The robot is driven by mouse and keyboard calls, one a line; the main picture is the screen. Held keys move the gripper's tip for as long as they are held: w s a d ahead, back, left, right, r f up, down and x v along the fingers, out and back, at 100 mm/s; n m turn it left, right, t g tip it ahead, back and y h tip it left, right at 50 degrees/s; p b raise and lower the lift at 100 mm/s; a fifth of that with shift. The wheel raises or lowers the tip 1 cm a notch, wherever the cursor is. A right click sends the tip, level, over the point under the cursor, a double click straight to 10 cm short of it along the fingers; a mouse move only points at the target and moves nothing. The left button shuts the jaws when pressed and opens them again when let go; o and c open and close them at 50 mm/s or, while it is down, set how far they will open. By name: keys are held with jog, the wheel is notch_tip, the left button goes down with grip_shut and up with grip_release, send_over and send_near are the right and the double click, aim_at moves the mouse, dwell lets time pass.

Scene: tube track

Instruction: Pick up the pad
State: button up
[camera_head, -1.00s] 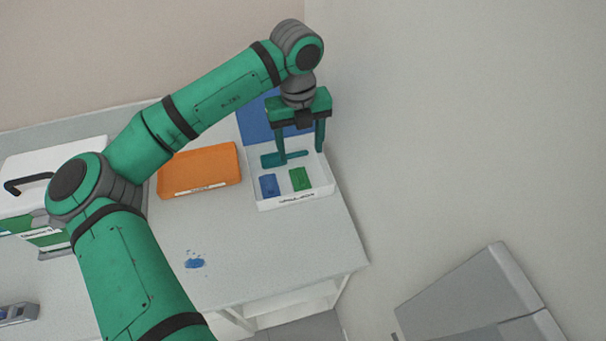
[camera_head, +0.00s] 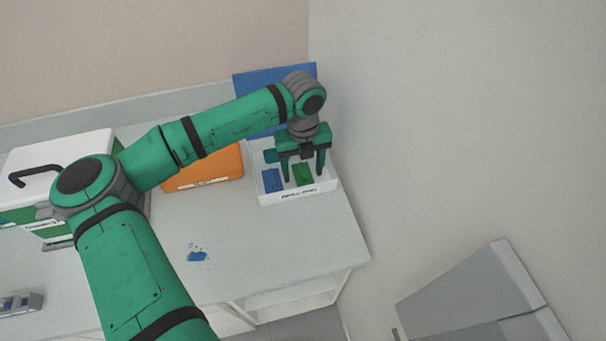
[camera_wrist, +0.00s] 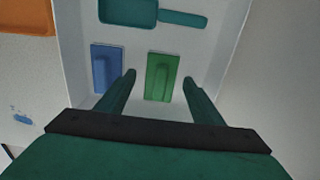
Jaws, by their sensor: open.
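A green pad (camera_wrist: 162,78) with a raised grip lies in the white tray (camera_head: 290,198); it also shows in the head view (camera_head: 304,176). A blue pad (camera_wrist: 106,70) of similar shape lies to its left in the same tray, also seen in the head view (camera_head: 271,181). My gripper (camera_head: 304,178) is open and empty over the tray. In the wrist view its two fingers (camera_wrist: 158,78) appear on either side of the green pad. I cannot tell how far above it the tips are.
A teal tool with a handle (camera_wrist: 183,18) lies farther back in the tray. An orange tray (camera_head: 205,170) stands to the left, and a blue panel (camera_head: 275,82) behind. A blue smear (camera_head: 197,256) marks the clear table front. A wall rises on the right.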

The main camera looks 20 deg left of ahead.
aim_at(303, 169)
jog(key=shift+f, duration=0.1)
jog(key=shift+c, duration=0.2)
jog(key=c, duration=1.1)
jog(key=shift+r, duration=0.45)
notch_tip(303, 169, up, 2)
jog(key=shift+w+r, duration=0.1)
jog(key=shift+r, duration=0.05)
jog(key=s+r, duration=0.3)
jog(key=s, duration=0.1)
jog(key=s+r, duration=0.3)
jog(key=s, duration=0.2)
jog(key=s+a+r, duration=0.1)
jog(key=s+r, duration=0.2)
jog(key=s, duration=0.2)
jog(key=shift+r, duration=0.4)
